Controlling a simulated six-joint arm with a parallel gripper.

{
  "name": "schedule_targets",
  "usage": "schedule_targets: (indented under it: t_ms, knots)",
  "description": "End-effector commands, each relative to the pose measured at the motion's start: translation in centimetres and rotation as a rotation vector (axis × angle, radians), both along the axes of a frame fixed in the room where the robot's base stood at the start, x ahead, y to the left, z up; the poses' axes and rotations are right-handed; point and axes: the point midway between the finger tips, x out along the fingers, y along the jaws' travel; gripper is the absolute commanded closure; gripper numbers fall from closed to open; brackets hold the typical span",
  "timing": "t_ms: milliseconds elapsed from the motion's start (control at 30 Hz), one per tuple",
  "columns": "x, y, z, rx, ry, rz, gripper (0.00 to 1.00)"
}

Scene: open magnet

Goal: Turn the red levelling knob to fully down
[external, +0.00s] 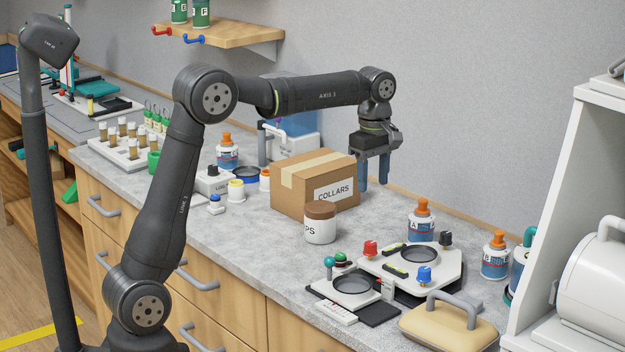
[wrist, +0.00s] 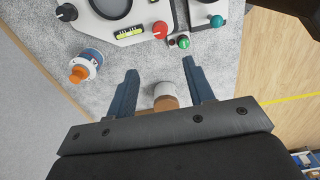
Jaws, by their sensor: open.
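The red levelling knob (external: 370,248) stands on the left corner of a white levelling plate (external: 440,285) with a round dark centre. It also shows in the wrist view (wrist: 160,29), beyond my fingertips. A black knob (external: 445,239) and a blue knob (external: 424,275) stand on other corners of the plate.
A cardboard box (external: 300,190) and a brown-lidded jar (external: 320,224) stand left of the plate. A bottle with an orange cap (external: 421,220) stands behind it. A beige case (external: 448,323) lies in front.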

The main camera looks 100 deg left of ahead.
Motion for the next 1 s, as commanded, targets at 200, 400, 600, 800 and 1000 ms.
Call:
schedule_targets:
  t_ms: [200,400,600,800,1000]
  knots:
    - [-0.1,-0.1,-4.8,-0.004,0.005,-0.002,0.52]
    - [-0.1,-0.1,-9.2,-0.004,0.005,-0.002,0.52]
    - [-0.1,-0.1,-13.0,-0.002,0.004,-0.003,0.52]
    - [0.0,0.0,-15.1,-0.001,0.001,-0.003,0.52]
    - [0.0,0.0,-15.6,-0.001,0.001,-0.003,0.52]
